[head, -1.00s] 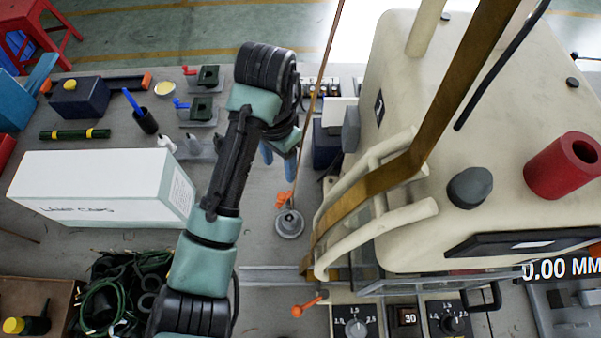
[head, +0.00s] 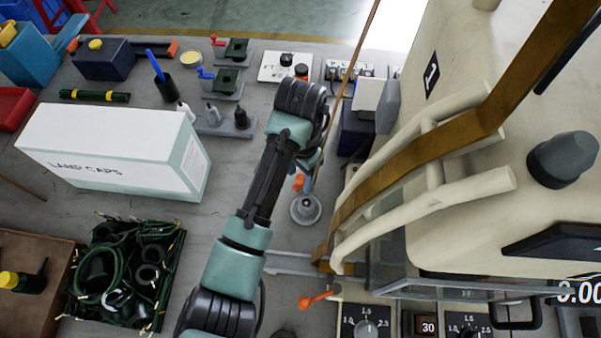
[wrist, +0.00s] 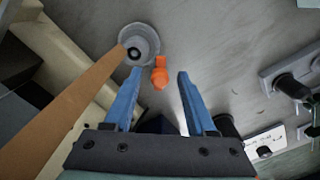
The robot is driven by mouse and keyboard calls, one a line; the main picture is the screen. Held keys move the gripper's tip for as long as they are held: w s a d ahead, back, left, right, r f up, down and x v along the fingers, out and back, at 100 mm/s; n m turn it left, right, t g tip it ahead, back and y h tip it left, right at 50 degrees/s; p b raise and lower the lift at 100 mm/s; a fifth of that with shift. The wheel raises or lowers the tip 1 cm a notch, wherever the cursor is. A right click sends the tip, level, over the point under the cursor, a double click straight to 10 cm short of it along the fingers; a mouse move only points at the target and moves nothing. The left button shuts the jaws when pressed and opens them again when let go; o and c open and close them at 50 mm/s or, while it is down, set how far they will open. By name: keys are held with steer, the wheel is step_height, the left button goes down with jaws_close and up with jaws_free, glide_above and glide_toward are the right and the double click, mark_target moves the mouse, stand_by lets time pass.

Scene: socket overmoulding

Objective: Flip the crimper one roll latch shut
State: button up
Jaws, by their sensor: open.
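A small orange latch (head: 299,183) stands beside a round grey roll base (head: 305,209) in front of the cream crimper marked 1 (head: 431,76). In the wrist view the orange latch (wrist: 160,73) appears between the blue fingertips of my gripper (wrist: 157,78), with the grey base (wrist: 139,45) just beyond the left finger. The fingers are spread apart and I see nothing held. Contact with the latch cannot be told. In the head view my wrist hides most of the fingers. A second orange lever (head: 317,300) sits by the crimper's dials.
Brown strip and cream guide bars (head: 430,215) stand to the right. A white lamp caps box (head: 105,150) and a tray of green cables (head: 125,275) lie left.

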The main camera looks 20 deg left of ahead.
steer(key=shift+c, duration=0.2)
jaws_close()
steer(key=shift+p, duration=0.4)
steer(key=shift+s+d+r+n+p, duration=0.1)
steer(key=shift+d+r+n+p, duration=0.1)
steer(key=shift+n+p, duration=0.5)
steer(key=n+p, duration=0.2)
steer(key=p, duration=0.1)
steer(key=shift+s+d, duration=0.1)
steer(key=shift+d, duration=0.15)
steer(key=n+p, duration=0.2)
steer(key=n, duration=0.1)
steer(key=shift+d+f+p, duration=0.1)
steer(key=shift+d+p, duration=0.2)
steer(key=shift+d+f+n+p, duration=0.1)
steer(key=shift+n+p, duration=0.45)
steer(key=shift+n, duration=0.45)
